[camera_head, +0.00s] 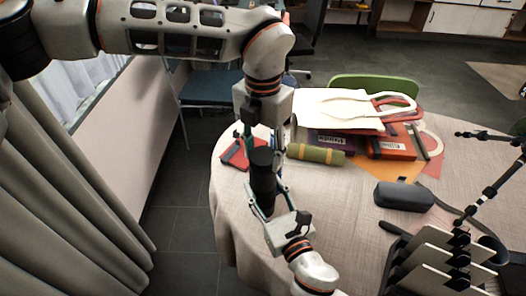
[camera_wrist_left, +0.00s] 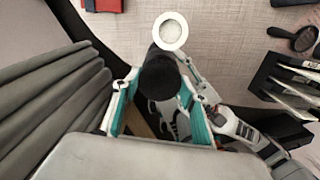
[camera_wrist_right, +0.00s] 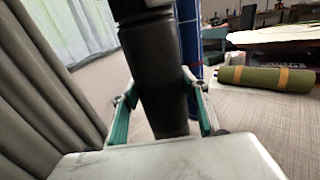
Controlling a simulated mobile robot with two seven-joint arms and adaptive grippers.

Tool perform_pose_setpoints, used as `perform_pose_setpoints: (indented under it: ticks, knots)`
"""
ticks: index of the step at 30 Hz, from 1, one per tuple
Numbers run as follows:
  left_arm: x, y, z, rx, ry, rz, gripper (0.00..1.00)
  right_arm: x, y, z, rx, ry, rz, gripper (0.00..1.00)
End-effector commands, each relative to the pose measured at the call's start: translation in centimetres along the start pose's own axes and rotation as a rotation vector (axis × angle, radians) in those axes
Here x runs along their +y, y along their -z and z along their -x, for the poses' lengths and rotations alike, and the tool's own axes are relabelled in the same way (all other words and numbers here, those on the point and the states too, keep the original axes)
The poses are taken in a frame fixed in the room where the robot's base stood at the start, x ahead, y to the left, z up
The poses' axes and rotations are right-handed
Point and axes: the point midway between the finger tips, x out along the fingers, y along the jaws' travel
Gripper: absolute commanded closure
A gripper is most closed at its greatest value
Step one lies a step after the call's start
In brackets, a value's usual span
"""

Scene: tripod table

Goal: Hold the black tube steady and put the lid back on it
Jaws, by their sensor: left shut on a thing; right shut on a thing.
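The black tube (camera_head: 264,190) stands nearly upright near the left edge of the table. My right gripper (camera_head: 266,196) reaches up from below and is shut on the tube's body, which fills the space between its fingers in the right wrist view (camera_wrist_right: 155,75). The dark lid (camera_head: 262,156) is at the tube's top. My left gripper (camera_head: 264,150) comes down from above and is shut on the lid, whose round dark top shows in the left wrist view (camera_wrist_left: 160,78). Lid and tube look lined up; I cannot tell whether a small gap remains.
A green roll with tan bands (camera_head: 316,154), books and a white bag (camera_head: 345,108) lie at the back of the table (camera_head: 335,215). A dark case (camera_head: 403,196) and a rack (camera_head: 440,262) stand to the right. A grey curtain (camera_head: 60,205) hangs at left.

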Motion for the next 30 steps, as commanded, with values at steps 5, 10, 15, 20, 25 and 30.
perform_pose_setpoints:
  ticks: [5, 10, 15, 20, 25, 30]
  knots:
    - [0.01, 0.02, 0.0, 0.001, -0.001, -0.332, 0.83, 0.0, -0.06, -0.01, -0.001, 0.0, 0.0, 1.0]
    - [0.01, -0.03, 0.0, 0.0, -0.001, -0.65, 0.83, 0.0, -0.06, -0.01, -0.001, 0.0, 0.0, 1.0]
    - [0.02, 0.01, -0.05, 0.001, 0.0, -0.967, 0.83, 0.0, -0.06, -0.01, -0.001, 0.0, 0.0, 1.0]
    - [0.05, -0.02, -0.07, 0.001, -0.001, -1.264, 0.83, 0.0, -0.06, -0.01, -0.001, 0.0, 0.0, 1.0]
    - [0.03, -0.04, -0.06, 0.0, -0.001, -1.55, 0.83, 0.0, -0.06, -0.01, -0.001, 0.0, 0.0, 1.0]
    - [0.03, -0.04, -0.07, 0.0, 0.0, -1.587, 0.83, 0.0, -0.06, -0.01, -0.001, 0.0, 0.0, 1.0]
